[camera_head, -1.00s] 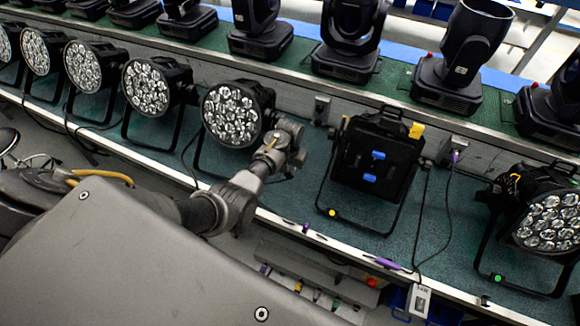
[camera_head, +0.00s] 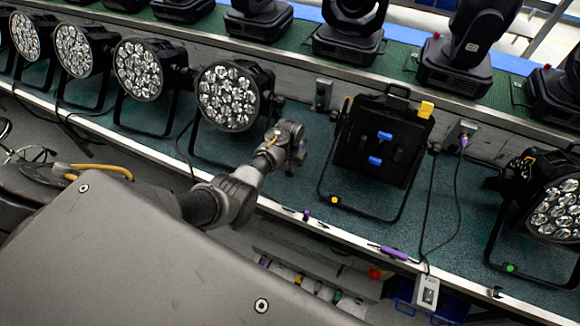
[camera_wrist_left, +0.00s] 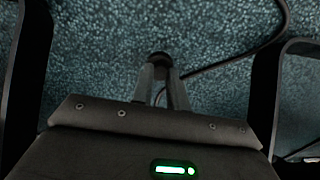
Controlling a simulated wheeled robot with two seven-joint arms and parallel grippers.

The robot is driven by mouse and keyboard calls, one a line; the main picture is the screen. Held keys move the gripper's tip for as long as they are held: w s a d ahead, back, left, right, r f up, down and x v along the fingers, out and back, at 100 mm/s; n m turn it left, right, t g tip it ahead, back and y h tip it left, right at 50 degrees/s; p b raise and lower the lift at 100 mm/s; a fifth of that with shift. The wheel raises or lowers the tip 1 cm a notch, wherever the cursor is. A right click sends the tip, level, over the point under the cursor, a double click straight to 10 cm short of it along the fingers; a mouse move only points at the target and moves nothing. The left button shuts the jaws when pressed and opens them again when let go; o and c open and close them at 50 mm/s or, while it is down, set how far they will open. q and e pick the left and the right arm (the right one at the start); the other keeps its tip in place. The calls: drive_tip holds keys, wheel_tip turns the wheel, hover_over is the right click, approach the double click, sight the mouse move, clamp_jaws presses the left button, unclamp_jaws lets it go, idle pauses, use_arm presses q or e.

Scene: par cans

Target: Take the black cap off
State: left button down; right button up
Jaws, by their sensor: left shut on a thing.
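In the left wrist view, my left gripper (camera_wrist_left: 162,80) is shut on a small dark round thing, which looks like the black cap (camera_wrist_left: 160,58). A black cable (camera_wrist_left: 240,58) runs beside it over the teal floor of the shelf. In the head view, my left gripper (camera_head: 293,146) is over the shelf between a par can (camera_head: 236,96) with its lenses facing me and a par can (camera_head: 384,145) turned back-side out. I cannot make out the cap there, nor tell whether it is attached to anything. My right gripper is not in view.
More par cans stand in a row to the left (camera_head: 145,69), and one (camera_head: 550,207) stands at the right. Black moving-head lights (camera_head: 350,30) line the upper shelf. Dark stand bars flank the gripper in the wrist view (camera_wrist_left: 265,75). A purple-ended cable (camera_head: 462,143) hangs at the right.

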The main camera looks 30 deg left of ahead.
use_arm(q)
drive_tip(key=c, duration=1.3)
unclamp_jaws()
drive_tip(key=shift+r, duration=0.55)
wheel_tip(320, 180, up, 10)
drive_tip(key=shift+f, duration=0.15)
drive_tip(key=shift+s+f, duration=0.1)
